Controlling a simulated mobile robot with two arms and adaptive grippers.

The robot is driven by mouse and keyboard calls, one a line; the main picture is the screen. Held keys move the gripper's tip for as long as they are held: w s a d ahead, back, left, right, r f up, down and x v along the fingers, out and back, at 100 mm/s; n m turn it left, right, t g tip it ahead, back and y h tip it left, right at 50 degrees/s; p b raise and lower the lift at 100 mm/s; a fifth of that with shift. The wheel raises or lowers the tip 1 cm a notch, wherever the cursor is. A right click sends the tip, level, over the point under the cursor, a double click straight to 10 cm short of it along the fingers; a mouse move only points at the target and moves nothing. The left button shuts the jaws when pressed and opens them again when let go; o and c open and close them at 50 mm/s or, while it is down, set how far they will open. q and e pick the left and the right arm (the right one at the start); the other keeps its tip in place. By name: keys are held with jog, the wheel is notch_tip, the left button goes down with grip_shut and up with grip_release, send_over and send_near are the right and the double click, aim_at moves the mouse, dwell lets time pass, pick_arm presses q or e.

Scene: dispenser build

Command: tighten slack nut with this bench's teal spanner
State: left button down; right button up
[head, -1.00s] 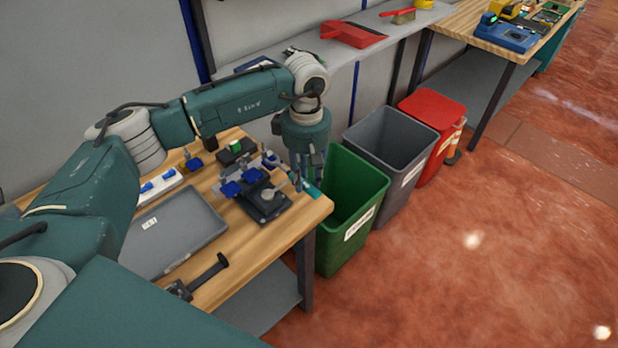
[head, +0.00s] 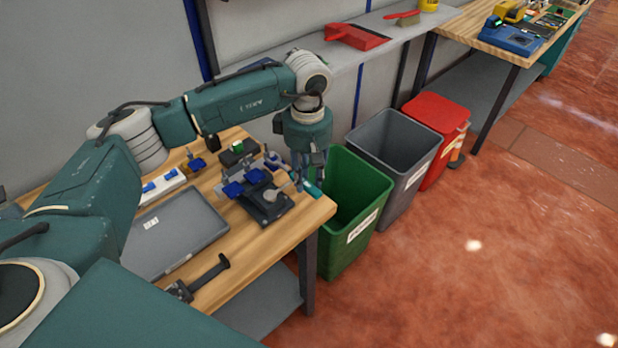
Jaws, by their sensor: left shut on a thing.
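My left gripper (head: 307,178) points down over the right end of the wooden bench. It is shut on a teal piece (head: 313,188), which looks like the teal spanner and shows only in part at the fingertips. Just left of the gripper is a black fixture (head: 268,208) with blue parts and a small round grey piece on top. I cannot make out the slack nut at this size. Whether the spanner touches the fixture is hard to tell. My right gripper is out of view.
A grey tray (head: 178,240), a black clamp-like tool (head: 203,280) and a white strip with blue pieces (head: 161,187) lie on the bench. Green (head: 355,215), grey (head: 392,160) and red (head: 438,140) bins stand right of it. A shelf with a red dustpan (head: 355,37) runs behind.

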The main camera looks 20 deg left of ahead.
pick_arm(q)
jog(key=shift+w+a+b, duration=0.35)
jog(key=shift+a, duration=0.45)
jog(key=shift+w+a+b, duration=0.3)
jog(key=shift+a+b, duration=0.05)
jog(key=shift+a, duration=0.35)
jog(key=shift+s, duration=0.1)
dwell(0.5)
jog(key=shift+s+a+m+b, duration=0.25)
jog(key=shift+s+m, duration=0.3)
jog(key=shift+m, duration=0.05)
jog(key=shift+s+a+m+b, duration=0.2)
jog(key=shift+s+a+m, duration=0.05)
jog(key=shift+s+m, duration=0.3)
jog(key=shift+s+a+m+b, duration=0.6)
jog(key=shift+s+a+m, duration=0.25)
jog(key=shift+m, duration=0.4)
jog(key=shift+d, duration=0.1)
